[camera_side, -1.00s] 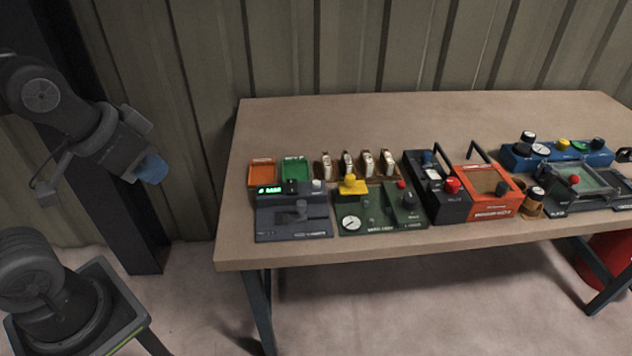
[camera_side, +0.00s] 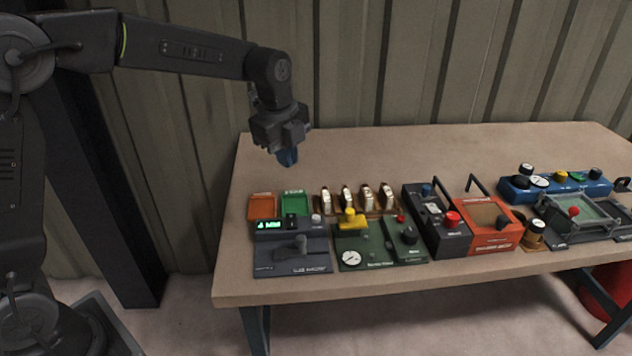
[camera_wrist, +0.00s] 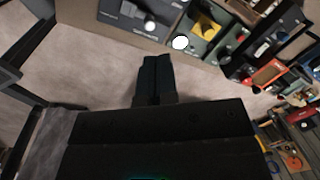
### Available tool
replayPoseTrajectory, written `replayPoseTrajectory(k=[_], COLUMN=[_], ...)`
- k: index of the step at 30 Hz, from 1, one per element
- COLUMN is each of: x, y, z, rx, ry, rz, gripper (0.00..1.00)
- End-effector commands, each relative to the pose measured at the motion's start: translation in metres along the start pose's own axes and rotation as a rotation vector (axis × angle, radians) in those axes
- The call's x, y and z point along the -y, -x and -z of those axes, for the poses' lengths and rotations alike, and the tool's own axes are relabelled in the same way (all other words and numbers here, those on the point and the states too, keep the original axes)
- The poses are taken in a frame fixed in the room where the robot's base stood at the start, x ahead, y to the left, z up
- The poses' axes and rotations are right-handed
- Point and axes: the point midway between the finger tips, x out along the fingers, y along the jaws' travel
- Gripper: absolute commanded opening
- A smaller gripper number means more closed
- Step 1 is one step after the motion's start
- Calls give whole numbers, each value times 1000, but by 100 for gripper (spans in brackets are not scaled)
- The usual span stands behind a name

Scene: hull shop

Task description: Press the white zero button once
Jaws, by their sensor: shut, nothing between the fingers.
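The white zero button (camera_side: 316,219) appears as a small pale knob at the back right corner of a dark grey device (camera_side: 290,257) with a lit green display (camera_side: 267,226). My gripper (camera_side: 287,157) has blue fingertips pointing down, high above the back left of the bench, apart from the device and the button. Its dark fingers lie together and empty in the wrist view (camera_wrist: 155,75).
Orange (camera_side: 262,206) and green (camera_side: 295,203) trays sit behind the device. Several upright pale pieces stand behind that unit. More instruments fill the right side. The back of the bench (camera_side: 400,145) is clear.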

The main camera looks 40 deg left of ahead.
Motion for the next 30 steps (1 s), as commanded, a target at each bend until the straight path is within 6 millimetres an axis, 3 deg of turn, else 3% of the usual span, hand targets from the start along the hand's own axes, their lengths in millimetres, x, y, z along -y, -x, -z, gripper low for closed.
replayPoseTrajectory(k=[1,3,10,15,30], x=[15,31,59,63,60], y=[-22,-45,-100,-110,-124], z=[0,1,3,4,4], rx=[-5,-14,-48,-57,-57], ry=[-110,-261,-593,-663,-661], rz=[-32,-61,-120,-129,-130], gripper=[0,0,0,0,0])
